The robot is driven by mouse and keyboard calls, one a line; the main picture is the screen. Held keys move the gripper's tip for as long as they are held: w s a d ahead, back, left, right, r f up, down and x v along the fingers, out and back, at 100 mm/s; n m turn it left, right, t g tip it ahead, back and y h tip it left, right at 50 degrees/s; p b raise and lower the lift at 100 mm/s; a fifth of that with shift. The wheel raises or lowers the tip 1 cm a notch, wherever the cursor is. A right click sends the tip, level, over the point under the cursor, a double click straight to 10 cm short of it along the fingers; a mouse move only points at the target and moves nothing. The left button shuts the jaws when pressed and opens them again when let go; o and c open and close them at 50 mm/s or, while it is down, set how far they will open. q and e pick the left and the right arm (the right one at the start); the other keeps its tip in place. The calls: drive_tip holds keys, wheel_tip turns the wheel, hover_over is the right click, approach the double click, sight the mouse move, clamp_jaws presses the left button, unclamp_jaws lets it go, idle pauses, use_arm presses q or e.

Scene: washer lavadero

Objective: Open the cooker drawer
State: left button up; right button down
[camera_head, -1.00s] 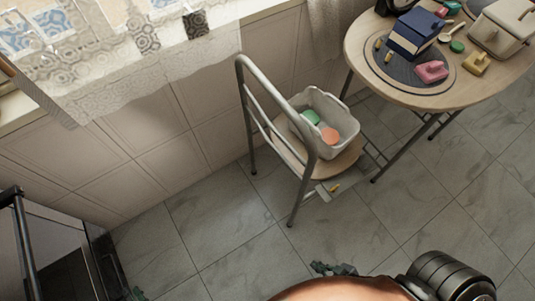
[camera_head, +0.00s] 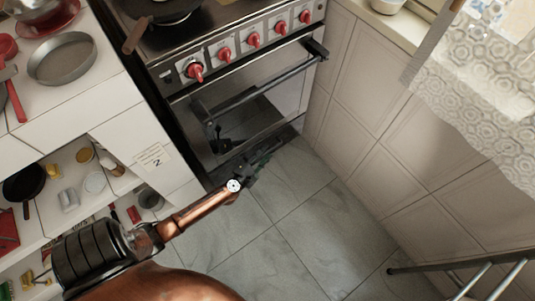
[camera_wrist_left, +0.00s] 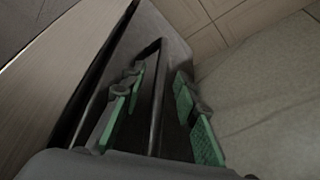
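The cooker (camera_head: 245,85) stands at the top centre of the head view, with red knobs and a dark oven door bar. Its low drawer (camera_head: 222,176) is a dark strip near the floor, partly hidden by my left gripper. My left gripper (camera_head: 255,166) is low at the drawer's front. In the left wrist view my left gripper (camera_wrist_left: 160,110) is open, its green-padded fingers on either side of a dark bar-like edge (camera_wrist_left: 156,100) of the drawer front. I cannot tell whether the pads touch it, or how far out the drawer stands. My right gripper is not in view.
A white shelf unit (camera_head: 88,125) with pans and several small items stands left of the cooker. A tiled wall (camera_head: 360,120) is close on the right. The grey floor (camera_head: 290,215) before the cooker is clear. Chair legs (camera_head: 480,275) show at lower right.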

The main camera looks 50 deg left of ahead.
use_arm(q)
drive_tip(key=shift+c, duration=0.7)
clamp_jaws()
